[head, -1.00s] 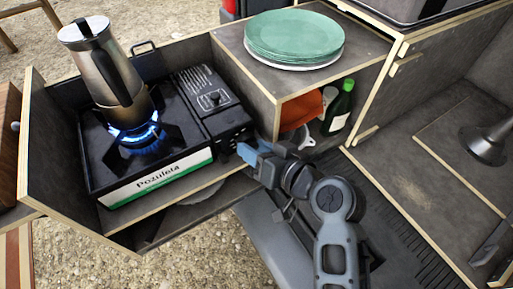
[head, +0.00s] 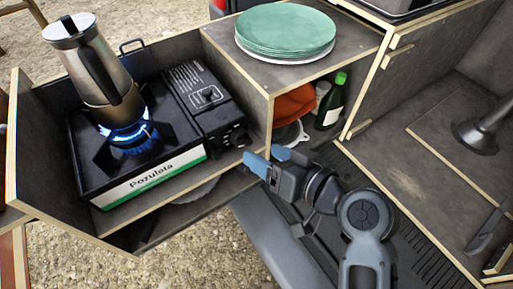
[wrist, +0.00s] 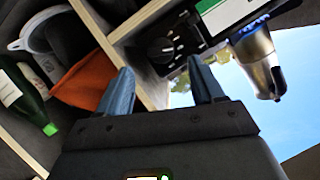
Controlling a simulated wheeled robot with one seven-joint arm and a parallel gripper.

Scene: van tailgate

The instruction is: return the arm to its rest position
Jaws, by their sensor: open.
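My gripper (head: 262,160) is in the middle of the head view, in front of the lower shelf edge, right of the stove. Its blue fingers are apart and nothing is between them. In the wrist view the two fingers (wrist: 162,88) also stand apart and empty, with the stove's knob behind them. My arm comes up from the lower right of the head view.
A moka pot (head: 97,70) stands on the lit camping stove (head: 190,150), with a blue flame under it. Green plates (head: 285,30) are stacked on the shelf. A green bottle (head: 333,103) and an orange cloth (head: 293,105) are in the compartment below.

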